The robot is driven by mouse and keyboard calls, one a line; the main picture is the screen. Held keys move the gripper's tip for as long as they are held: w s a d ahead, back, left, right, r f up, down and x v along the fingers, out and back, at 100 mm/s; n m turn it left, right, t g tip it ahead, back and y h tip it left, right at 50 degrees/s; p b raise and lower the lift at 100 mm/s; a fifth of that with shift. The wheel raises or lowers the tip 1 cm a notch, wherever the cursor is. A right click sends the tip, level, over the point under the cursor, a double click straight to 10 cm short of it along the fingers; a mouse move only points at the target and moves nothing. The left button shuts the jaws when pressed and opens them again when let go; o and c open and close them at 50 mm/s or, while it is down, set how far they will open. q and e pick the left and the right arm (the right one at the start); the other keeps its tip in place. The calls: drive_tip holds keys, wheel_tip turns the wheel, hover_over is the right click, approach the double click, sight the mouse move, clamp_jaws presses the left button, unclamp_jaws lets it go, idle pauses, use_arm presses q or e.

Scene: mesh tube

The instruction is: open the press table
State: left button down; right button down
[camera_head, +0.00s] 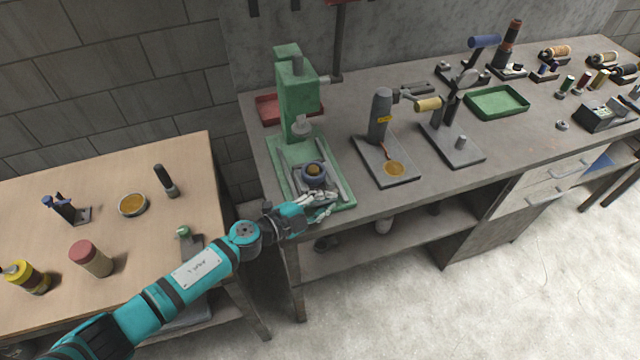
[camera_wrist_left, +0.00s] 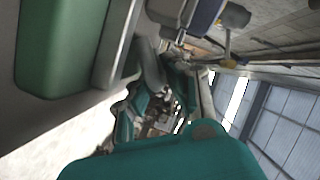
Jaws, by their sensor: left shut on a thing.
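The green press (camera_head: 297,95) stands at the left end of the grey workbench. Its press table (camera_head: 293,183) lies low between the rails of the green base. A dark ring with a yellowish centre (camera_head: 315,172) sits on it, below the press head. My left gripper (camera_head: 322,203) is at the front edge of the press and is shut on the press table. The fingers hide the part they grip. In the left wrist view, the green base (camera_wrist_left: 60,45) and a grey rail (camera_wrist_left: 117,40) are very close; the grip is not clear there. My right gripper is not in view.
A grey stand with a yellow disc (camera_head: 394,168) is right of the press, and a lever tool (camera_head: 455,145) beyond it. A red tray (camera_head: 268,108) lies behind the press. A wooden table (camera_head: 70,190) with jars is at left. Floor in front is clear.

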use_arm(q)
drive_tip(key=shift+s+d+f, duration=0.1)
drive_tip(key=shift+s+d, duration=0.05)
drive_tip(key=shift+s, duration=0.4)
drive_tip(key=c, duration=1.7)
unclamp_jaws()
drive_tip(key=shift+o, duration=0.3)
drive_tip(key=shift+s+a, duration=0.3)
drive_tip(key=shift+a, duration=0.15)
drive_tip(key=v, duration=1.1)
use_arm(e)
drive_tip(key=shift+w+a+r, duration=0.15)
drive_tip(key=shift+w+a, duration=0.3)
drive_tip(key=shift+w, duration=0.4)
